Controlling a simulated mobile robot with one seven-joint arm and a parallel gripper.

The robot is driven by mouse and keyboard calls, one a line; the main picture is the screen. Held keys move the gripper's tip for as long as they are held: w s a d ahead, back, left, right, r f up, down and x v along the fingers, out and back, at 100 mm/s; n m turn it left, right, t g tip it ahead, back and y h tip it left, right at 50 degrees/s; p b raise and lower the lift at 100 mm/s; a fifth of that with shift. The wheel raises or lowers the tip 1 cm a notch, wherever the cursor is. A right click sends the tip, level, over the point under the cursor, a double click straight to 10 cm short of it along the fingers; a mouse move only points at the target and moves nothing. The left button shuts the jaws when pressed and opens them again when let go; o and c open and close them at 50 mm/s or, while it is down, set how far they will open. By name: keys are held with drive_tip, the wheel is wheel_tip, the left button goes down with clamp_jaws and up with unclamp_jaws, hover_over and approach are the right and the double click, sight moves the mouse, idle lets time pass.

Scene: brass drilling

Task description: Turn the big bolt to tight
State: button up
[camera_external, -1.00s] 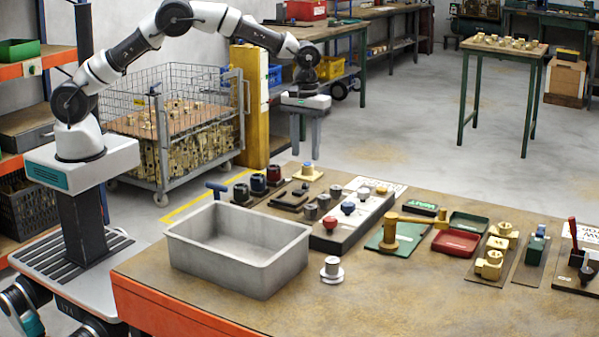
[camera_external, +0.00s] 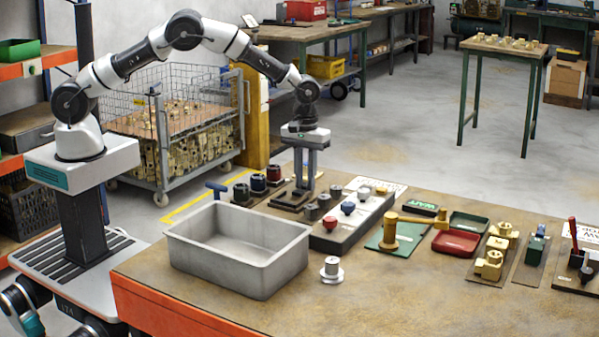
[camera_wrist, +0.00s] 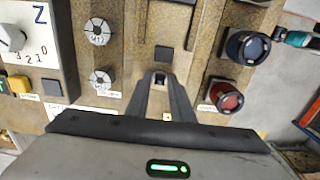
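A brass bolt-like post (camera_external: 390,236) stands upright on a green plate (camera_external: 408,246) right of the centre of the bench. A brass bar (camera_external: 416,220) extends right from its top. I cannot tell for certain that this is the big bolt. My gripper (camera_external: 304,194) points down near the back left of the bench, well left of the brass post. In the wrist view its fingers (camera_wrist: 161,80) stand slightly apart above a brown panel, short of a small black square (camera_wrist: 165,53). No held thing shows clearly between them. The brass post is not in the wrist view.
A grey bin (camera_external: 238,263) stands at the front left. Blue (camera_wrist: 247,46) and red (camera_wrist: 226,95) knobs flank the fingers on one side, grey knobs (camera_wrist: 98,32) on the other. A red tray (camera_external: 456,243) lies right of the green plate. The front right of the bench is clear.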

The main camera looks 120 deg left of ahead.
clamp_jaws()
drive_tip(key=m+b, duration=0.1)
drive_tip(key=m, duration=0.3)
drive_tip(key=shift+b, duration=0.3)
drive_tip(key=m, duration=0.5)
drive_tip(key=shift+m+b, duration=0.4)
drive_tip(key=o, duration=0.6)
unclamp_jaws()
drive_tip(key=shift+c, duration=0.2)
drive_tip(key=shift+r, duration=0.1)
